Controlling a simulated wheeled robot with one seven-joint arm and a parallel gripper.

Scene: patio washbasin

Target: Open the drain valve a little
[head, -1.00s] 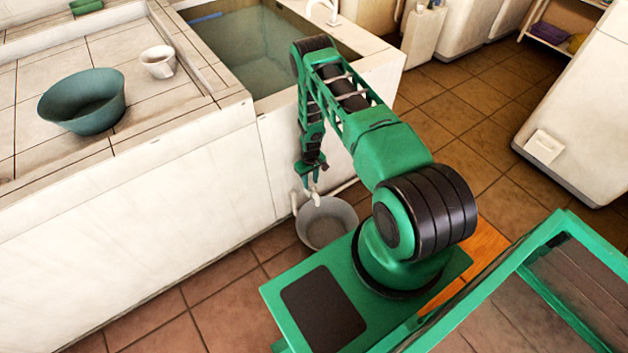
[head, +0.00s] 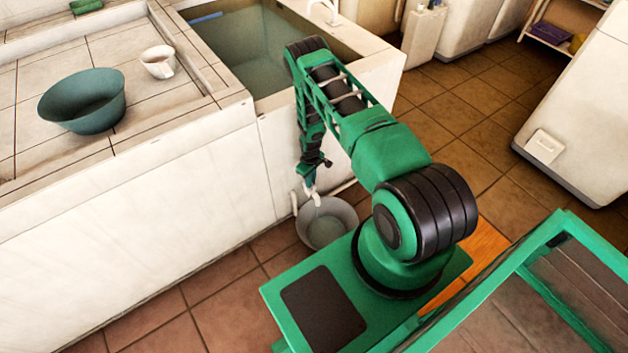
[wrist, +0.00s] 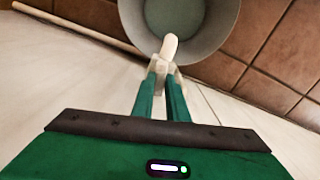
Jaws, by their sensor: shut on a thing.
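The drain valve is a cream-white fitting low on the front of the washbasin. Its spout (wrist: 169,46) points over a grey bucket (wrist: 225,30), and the handle part (wrist: 160,68) sits between my fingertips. My gripper (wrist: 162,78) is shut on the handle. In the head view my gripper (head: 309,184) is small and partly hides the valve, whose spout (head: 316,199) shows just below it. The bucket (head: 345,235) stands on the floor under the spout, with a pale greenish patch inside like water. I cannot make out the handle's exact angle.
The basin (head: 255,45) above holds greenish water. A teal bowl (head: 83,102) and a white cup (head: 158,62) stand on the tiled counter at left. A pale pipe (wrist: 75,28) runs along the wall base. Tiled floor (head: 470,115) is free at right.

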